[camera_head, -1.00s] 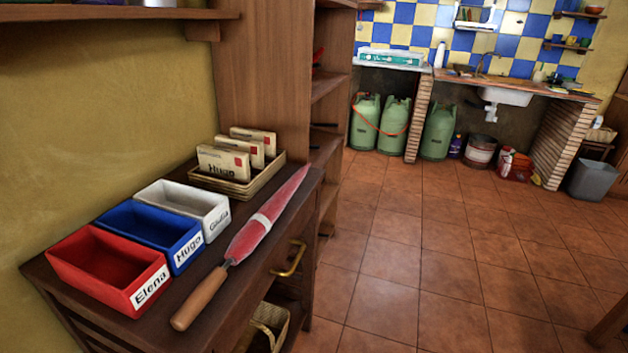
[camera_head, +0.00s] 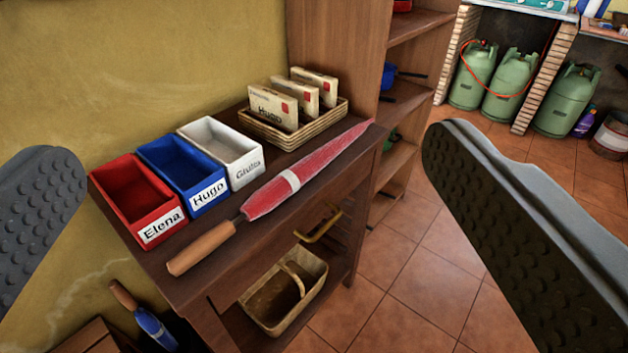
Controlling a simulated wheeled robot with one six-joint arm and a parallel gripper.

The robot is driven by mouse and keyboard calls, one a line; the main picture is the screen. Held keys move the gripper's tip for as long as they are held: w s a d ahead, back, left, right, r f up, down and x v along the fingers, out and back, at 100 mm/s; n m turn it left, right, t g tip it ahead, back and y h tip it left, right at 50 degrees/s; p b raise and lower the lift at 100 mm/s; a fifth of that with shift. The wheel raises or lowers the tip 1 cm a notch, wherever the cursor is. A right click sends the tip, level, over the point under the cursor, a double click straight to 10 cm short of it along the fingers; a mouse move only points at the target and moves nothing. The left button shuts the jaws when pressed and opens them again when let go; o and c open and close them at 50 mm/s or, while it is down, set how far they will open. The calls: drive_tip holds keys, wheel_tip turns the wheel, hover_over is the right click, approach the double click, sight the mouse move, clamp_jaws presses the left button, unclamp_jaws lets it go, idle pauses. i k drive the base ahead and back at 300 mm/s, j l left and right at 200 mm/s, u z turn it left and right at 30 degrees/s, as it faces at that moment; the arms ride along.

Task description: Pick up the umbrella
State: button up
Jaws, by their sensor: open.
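A folded red umbrella (camera_head: 268,198) with a white band and a brown wooden handle lies on the dark wooden cabinet top (camera_head: 185,283), along its front edge. Its handle points to the lower left and its tip to the upper right. My gripper (camera_head: 255,195) is open, with one grey studded finger at the left edge of the picture and one at the right. The umbrella shows between the fingers, farther off, and nothing is held. A second folded umbrella, blue with a brown handle (camera_head: 150,325), stands low at the bottom left, partly cut off.
Behind the umbrella stand a red box (camera_head: 162,228) labelled Elena, a blue box (camera_head: 210,192) labelled Hugo, a white box (camera_head: 248,170) and a wicker tray (camera_head: 270,137) of letters. A basket (camera_head: 318,272) sits on the shelf below. Tiled floor (camera_head: 405,250) is clear at right.

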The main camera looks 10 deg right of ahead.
sight(287, 183)
drive_tip(key=k+l+u, duration=0.15)
drive_tip(key=k+u, duration=0.8)
